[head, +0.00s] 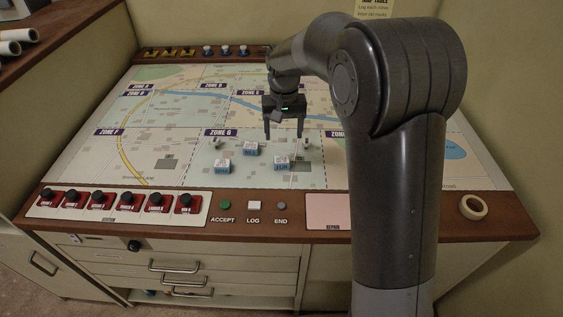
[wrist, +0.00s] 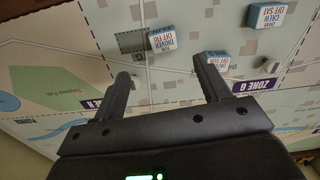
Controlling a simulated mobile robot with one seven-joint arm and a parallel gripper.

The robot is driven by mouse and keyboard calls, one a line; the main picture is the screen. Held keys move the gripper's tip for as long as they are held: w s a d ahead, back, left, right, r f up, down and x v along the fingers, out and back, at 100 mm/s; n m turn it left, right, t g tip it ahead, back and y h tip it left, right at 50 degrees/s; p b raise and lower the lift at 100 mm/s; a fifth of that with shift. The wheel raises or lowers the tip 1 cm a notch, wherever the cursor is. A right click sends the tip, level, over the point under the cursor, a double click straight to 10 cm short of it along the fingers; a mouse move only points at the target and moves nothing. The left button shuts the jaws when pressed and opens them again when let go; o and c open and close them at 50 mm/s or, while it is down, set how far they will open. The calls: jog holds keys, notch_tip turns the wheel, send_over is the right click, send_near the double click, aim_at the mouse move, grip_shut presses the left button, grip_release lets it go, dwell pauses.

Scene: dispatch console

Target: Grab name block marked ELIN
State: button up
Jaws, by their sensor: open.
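Three small white-topped blue blocks stand on the map in Zone G. The right block (head: 282,162) has a name that looks like ELIN, but the print is too small to be sure. The middle block (head: 251,149) and left block (head: 222,166) have names I cannot read. My gripper (head: 283,136) is open and empty, pointing down above the map, just beyond the right block. The middle block (wrist: 217,60) is near the right finger's tip.
Small white pieces (head: 217,142) stand near the blocks. Along the front edge are red-based black knobs (head: 100,199), a green ACCEPT button (head: 225,205), LOG and END buttons, and a pink REPAIR panel (head: 328,210). A tape roll (head: 472,206) lies at right. The map's left side is clear.

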send_over(281, 159)
jog(key=f, duration=0.5)
jog(key=shift+s+d+f, duration=0.25)
jog(key=shift+d, duration=0.1)
jog(key=shift+w+a+f, duration=0.15)
jog(key=shift+f, duration=1.15)
jog(key=shift+w+a+f, duration=0.1)
jog(key=shift+f, duration=1.2)
jog(key=shift+c, duration=0.6)
jog(key=c, duration=0.9)
jog(key=shift+c, duration=0.2)
